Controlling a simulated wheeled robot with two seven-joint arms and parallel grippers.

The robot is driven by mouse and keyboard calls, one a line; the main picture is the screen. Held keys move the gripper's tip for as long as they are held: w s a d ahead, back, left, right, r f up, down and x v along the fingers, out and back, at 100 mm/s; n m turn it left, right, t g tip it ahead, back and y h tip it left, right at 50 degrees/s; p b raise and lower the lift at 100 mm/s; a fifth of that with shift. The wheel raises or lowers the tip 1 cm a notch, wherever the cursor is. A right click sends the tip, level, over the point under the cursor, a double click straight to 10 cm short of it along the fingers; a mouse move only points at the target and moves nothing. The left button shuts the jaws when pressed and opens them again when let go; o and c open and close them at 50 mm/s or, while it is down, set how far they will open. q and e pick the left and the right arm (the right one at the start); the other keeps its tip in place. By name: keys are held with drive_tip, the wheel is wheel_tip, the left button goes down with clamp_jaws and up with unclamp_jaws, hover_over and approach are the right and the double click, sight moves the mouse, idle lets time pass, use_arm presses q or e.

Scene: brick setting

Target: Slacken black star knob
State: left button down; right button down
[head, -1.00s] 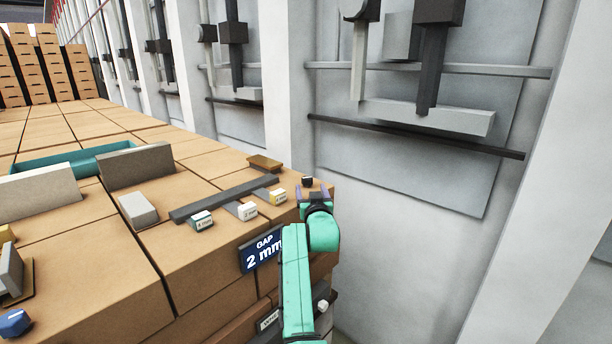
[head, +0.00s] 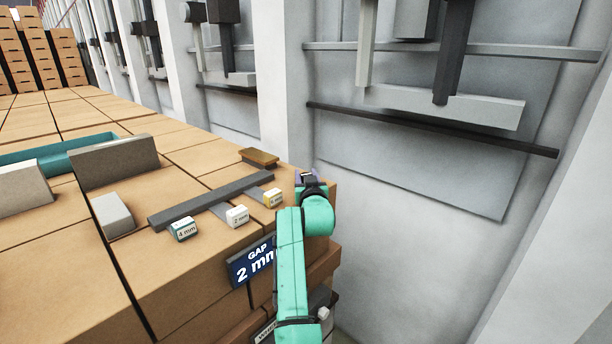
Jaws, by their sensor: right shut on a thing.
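My right gripper (head: 307,177), purple-fingered on a green arm, is at the far right corner of the brown block-topped surface. It is shut on a small dark thing between its fingers, which I take to be the black star knob (head: 308,175). The fingers and wrist hide most of it, so its star shape and how far it is turned cannot be made out. My left gripper is not in view.
A long dark grey bar (head: 210,201) lies left of the gripper, with labelled gauge pieces, 4 mm (head: 183,229), 2 mm (head: 237,216) and a yellow one (head: 272,198). A blue "GAP 2 mm" sign (head: 251,262) hangs on the front face. A grey wall panel (head: 420,150) stands to the right.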

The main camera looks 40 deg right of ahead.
drive_tip(key=shift+s+d+r+n+t+y+p, duration=0.1)
drive_tip(key=shift+r+n+t+y+p, duration=0.3)
drive_tip(key=shift+y+p, duration=0.45)
drive_tip(key=shift+f+n+t+y+p, duration=0.15)
drive_tip(key=shift+n+t+y+p, duration=0.25)
drive_tip(key=shift+n, duration=0.2)
drive_tip(key=shift+d+f+n+y, duration=0.1)
drive_tip(key=shift+f+n+y, duration=0.05)
drive_tip(key=shift+n+y, duration=0.35)
drive_tip(key=shift+f+n+t+y+b, duration=0.15)
drive_tip(key=shift+n+t+y+b, duration=0.4)
drive_tip(key=shift+y, duration=0.5)
drive_tip(key=shift+n+y, duration=0.25)
drive_tip(key=shift+y, duration=0.25)
